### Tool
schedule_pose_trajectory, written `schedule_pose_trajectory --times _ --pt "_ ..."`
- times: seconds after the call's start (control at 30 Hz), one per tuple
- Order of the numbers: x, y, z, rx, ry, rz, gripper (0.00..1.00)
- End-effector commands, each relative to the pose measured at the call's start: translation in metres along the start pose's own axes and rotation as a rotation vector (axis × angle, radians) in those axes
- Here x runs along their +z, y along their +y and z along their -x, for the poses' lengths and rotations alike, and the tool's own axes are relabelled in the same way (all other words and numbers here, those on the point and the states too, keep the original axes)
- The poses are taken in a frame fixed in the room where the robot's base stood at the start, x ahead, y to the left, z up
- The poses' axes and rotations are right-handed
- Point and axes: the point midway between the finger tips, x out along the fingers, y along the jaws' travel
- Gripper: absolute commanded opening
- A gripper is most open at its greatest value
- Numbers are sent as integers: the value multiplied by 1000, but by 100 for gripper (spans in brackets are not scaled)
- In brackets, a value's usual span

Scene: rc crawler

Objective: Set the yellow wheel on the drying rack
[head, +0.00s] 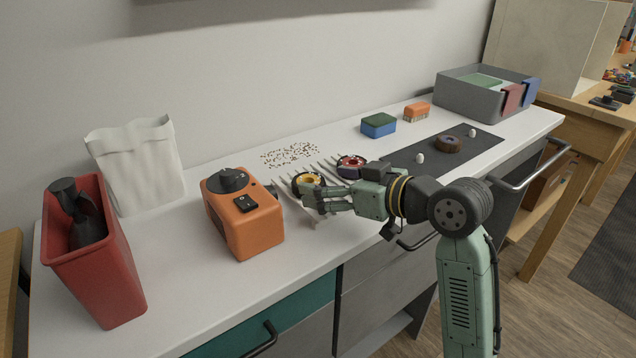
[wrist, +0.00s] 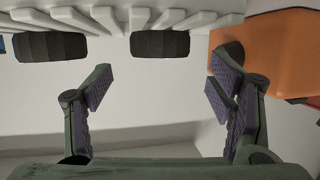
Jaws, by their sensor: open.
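The yellow wheel (head: 308,180), with a dark tyre, stands at the white slatted drying rack (head: 285,200) on the counter. A red-hubbed wheel (head: 350,164) stands there to its right. In the wrist view, the rack's slats (wrist: 90,18) run along the top and two dark tyres show edge-on. The one nearer the orange box looks like the yellow wheel (wrist: 160,43); its hub is hidden. My gripper (head: 312,200) is in front of the yellow wheel. In the wrist view, its spread fingers (wrist: 160,92) are empty, with that tyre beyond the gap between the tips.
The orange box with a black knob (head: 243,215) stands close left of the rack. A red bin (head: 95,260) and white bag (head: 137,165) are further left. A dark mat (head: 480,142) with a brown-hubbed wheel (head: 449,144) and a grey tray (head: 485,100) lie right.

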Motion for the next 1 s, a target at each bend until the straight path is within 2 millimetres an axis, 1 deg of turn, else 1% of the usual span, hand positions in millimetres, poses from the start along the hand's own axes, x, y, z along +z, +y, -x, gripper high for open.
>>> schedule_pose_trajectory --times 0.03,0.2,0.3,0.4,0.5,0.6,1.0 --pt "2 1 12 5 1 1 76" --pt "1 1 49 4 0 1 76" --pt "1 1 66 3 0 1 76" --pt "0 0 77 2 -1 1 76" --pt "0 0 84 1 -1 1 76" --pt "0 0 86 0 0 1 76" --pt "0 0 86 0 0 1 76"
